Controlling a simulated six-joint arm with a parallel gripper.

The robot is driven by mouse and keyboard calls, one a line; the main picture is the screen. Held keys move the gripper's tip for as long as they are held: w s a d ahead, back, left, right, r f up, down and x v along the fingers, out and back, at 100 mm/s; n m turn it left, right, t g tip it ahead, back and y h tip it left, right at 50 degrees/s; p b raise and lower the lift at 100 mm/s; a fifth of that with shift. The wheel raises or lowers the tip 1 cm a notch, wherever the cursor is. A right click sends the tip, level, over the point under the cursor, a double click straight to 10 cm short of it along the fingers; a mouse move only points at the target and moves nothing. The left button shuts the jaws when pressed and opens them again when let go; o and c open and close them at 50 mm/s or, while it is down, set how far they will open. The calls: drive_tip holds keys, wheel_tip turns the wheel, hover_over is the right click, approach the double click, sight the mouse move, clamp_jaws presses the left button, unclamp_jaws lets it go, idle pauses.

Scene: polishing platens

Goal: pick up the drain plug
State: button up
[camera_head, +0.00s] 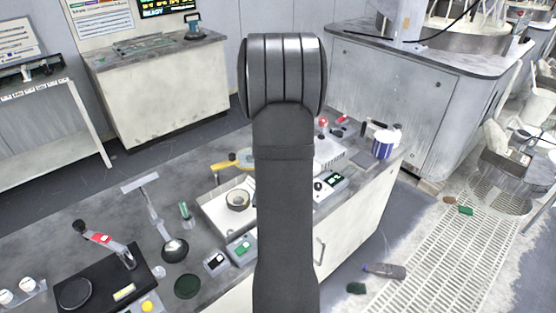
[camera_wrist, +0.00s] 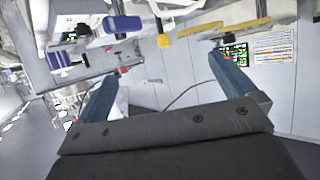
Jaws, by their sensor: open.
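I cannot pick out the drain plug with certainty in either view. On the bench in the camera_head view, small round candidates are a dark domed piece with a pale top (camera_head: 174,250) and a flat dark green disc (camera_head: 187,286). My gripper (camera_wrist: 163,68) shows in the camera_wrist view with its two blue fingers wide apart. Nothing is between them; the wall and cabinets show behind. In the camera_head view my arm stands up across the middle and hides part of the bench, and my gripper is not visible there.
The bench holds a white tray with a ring-shaped roll (camera_head: 237,199), small meters (camera_head: 332,185), a blue-and-white tub (camera_head: 384,143) and a black plate with a red-marked lever (camera_head: 102,239). A bottle (camera_head: 385,270) lies on the floor. Bare bench shows at left.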

drive_tip(key=shift+s, duration=0.1)
drive_tip(key=c, duration=1.1)
